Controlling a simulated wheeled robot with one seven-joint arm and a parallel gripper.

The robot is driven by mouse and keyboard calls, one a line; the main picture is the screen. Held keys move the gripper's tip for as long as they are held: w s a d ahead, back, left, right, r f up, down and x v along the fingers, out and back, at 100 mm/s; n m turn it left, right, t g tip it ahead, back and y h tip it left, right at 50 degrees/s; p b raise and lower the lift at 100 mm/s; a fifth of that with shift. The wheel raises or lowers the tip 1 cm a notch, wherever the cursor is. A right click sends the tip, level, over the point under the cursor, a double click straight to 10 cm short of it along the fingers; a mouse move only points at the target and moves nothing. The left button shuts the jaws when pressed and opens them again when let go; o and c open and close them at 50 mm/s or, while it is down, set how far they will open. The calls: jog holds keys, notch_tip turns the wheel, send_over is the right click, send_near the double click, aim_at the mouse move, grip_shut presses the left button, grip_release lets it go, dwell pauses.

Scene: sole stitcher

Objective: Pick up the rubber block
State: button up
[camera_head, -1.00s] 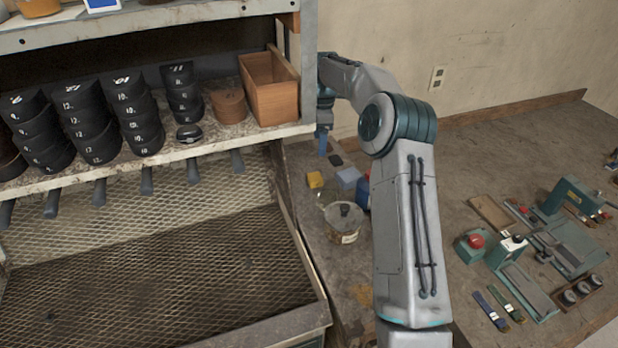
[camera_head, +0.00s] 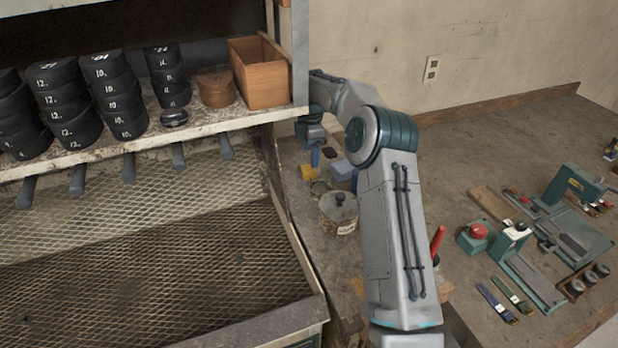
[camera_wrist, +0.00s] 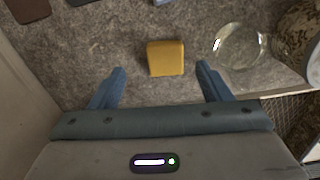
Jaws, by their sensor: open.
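A yellow block (camera_wrist: 166,58) lies on the worktop, ahead of and between my fingers in the wrist view. In the head view the yellow block (camera_head: 310,172) is just below my fingertips. My gripper (camera_wrist: 161,68) is open and empty, with one blue finger on each side. In the head view my gripper (camera_head: 315,157) points down, close above the block. A black flat block (camera_head: 329,153) and a blue-grey block (camera_head: 343,169) lie close by. I cannot tell from their looks which block is rubber.
A clear glass dish (camera_wrist: 240,45) lies right of the yellow block, beside a lidded tin (camera_head: 338,212). The shelf unit with a wooden box (camera_head: 262,78) stands left of my gripper. Tools and a red button box (camera_head: 478,236) lie on the right of the bench.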

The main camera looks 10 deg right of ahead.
aim_at(305, 169)
jog(key=shift+s+d+f+b, duration=0.15)
jog(key=shift+f+b, duration=0.6)
jog(key=shift+b, duration=0.2)
jog(key=shift+s+d+f+b, duration=0.1)
jog(key=shift+f+b, duration=0.65)
jog(key=shift+b, duration=0.15)
notch_tip(305, 169, down, 2)
jog(key=shift+f+b, duration=0.15)
jog(key=shift+b, duration=1.05)
jog(key=shift+s, duration=0.1)
jog(key=c, duration=1.1)
